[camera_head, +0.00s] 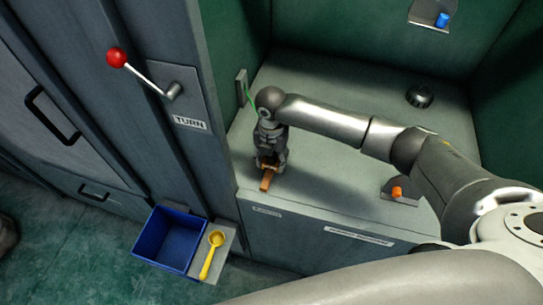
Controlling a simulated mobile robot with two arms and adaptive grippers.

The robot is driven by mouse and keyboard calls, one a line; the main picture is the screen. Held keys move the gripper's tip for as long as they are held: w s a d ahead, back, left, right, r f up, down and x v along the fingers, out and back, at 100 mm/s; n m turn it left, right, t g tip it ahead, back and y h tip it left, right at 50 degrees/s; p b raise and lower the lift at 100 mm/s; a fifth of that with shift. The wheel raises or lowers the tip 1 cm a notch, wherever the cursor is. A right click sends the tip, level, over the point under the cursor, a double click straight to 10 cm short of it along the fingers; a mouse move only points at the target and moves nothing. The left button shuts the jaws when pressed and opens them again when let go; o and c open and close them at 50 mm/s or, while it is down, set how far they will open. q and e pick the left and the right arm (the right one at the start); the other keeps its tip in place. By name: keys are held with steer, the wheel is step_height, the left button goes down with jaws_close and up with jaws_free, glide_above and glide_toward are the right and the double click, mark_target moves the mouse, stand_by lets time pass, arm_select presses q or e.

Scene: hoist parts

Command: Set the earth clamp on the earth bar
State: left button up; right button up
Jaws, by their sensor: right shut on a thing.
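My right gripper (267,165) points down over the left front part of the grey counter and is shut on the earth clamp, which the fingers mostly hide. A thin green lead (249,96) runs from the upright plate (241,82) on the left wall down behind my wrist. A copper-coloured bar (266,184), apparently the earth bar, shows just below the fingertips near the counter's front edge. I cannot tell whether the clamp touches it. My left gripper is not in view.
A red-knobbed lever (117,58) sticks out from the left cabinet. A blue bin (166,238) and a yellow spoon-like tool (212,254) are low in front. An orange knob (397,191) and a dark round fitting (420,96) are on the counter's right. The counter's back middle is clear.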

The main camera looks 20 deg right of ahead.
steer(key=shift+f, duration=0.35)
stand_by(0.5)
steer(key=shift+f, duration=0.4)
stand_by(0.3)
steer(key=o, duration=1.2)
steer(key=shift+o, duration=0.2)
